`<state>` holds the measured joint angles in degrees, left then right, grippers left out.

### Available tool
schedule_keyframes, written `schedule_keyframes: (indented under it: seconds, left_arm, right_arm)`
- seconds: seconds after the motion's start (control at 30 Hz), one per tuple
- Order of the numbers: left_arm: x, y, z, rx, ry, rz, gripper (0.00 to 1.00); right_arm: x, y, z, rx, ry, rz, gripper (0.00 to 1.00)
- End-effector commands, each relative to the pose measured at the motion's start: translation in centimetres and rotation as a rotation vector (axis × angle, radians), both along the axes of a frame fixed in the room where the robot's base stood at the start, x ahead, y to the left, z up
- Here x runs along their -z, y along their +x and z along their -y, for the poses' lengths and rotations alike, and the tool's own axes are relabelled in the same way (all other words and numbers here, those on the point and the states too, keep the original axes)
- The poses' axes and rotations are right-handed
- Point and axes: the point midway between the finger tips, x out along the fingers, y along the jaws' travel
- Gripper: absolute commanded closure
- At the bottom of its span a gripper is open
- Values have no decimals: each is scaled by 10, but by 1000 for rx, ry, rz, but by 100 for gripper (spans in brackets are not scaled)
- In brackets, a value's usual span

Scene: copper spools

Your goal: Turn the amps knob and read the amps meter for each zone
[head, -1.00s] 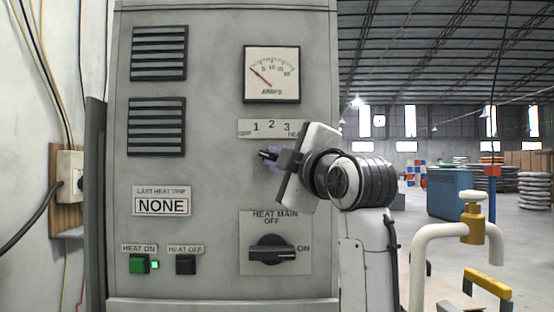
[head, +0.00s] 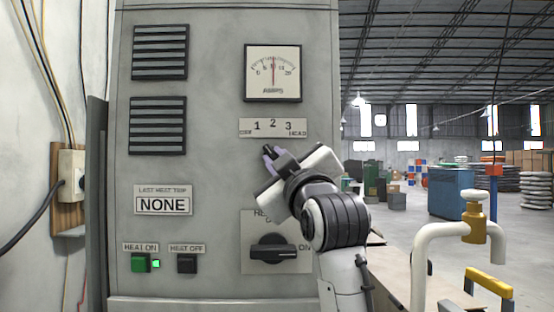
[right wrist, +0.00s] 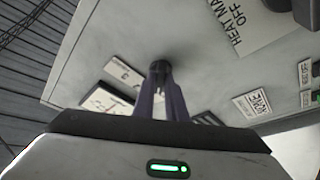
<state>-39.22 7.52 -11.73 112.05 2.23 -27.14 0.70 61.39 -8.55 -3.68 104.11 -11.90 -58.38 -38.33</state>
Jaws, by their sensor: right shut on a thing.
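The amps meter (head: 273,85) is on the upper right of the grey panel; its needle stands almost upright, near the middle of the 0 to 20 scale. Below it is the amps knob's label plate (head: 272,128), marked OFF, 1, 2, 3, HEAD. My right gripper (head: 271,154) is at the panel just under this plate, tilted up and to the left. In the right wrist view its fingers (right wrist: 161,95) are shut on the dark amps knob (right wrist: 160,68). The gripper mostly hides the knob in the head view, so its exact setting is unclear. My left gripper is out of view.
The HEAT MAIN switch (head: 272,249) is below my right gripper, partly covered by the arm. The HEAT ON button (head: 140,263) has a lit green lamp; HEAT OFF (head: 187,264) is beside it. A white pipe with a brass valve (head: 473,212) stands at right.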

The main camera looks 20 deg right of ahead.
Motion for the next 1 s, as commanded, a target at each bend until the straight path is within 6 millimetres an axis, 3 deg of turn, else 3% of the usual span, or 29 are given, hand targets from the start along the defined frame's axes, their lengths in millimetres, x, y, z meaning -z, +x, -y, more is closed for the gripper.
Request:
schedule_keyframes:
  seconds: [0.63, 0.67, 0.73, 1.0]
  left_arm:
    - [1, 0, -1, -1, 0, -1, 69]
    - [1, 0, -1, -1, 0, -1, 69]
    - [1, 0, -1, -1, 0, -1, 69]
    - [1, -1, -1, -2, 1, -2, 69]
  right_arm:
    - [3, 1, 0, 2, 56, 9, 100]
    - [3, 1, 0, 2, 55, 9, 83]
    - [3, 1, 0, 1, 55, 10, 72]
    - [1, 1, 0, 1, 54, 14, 70]
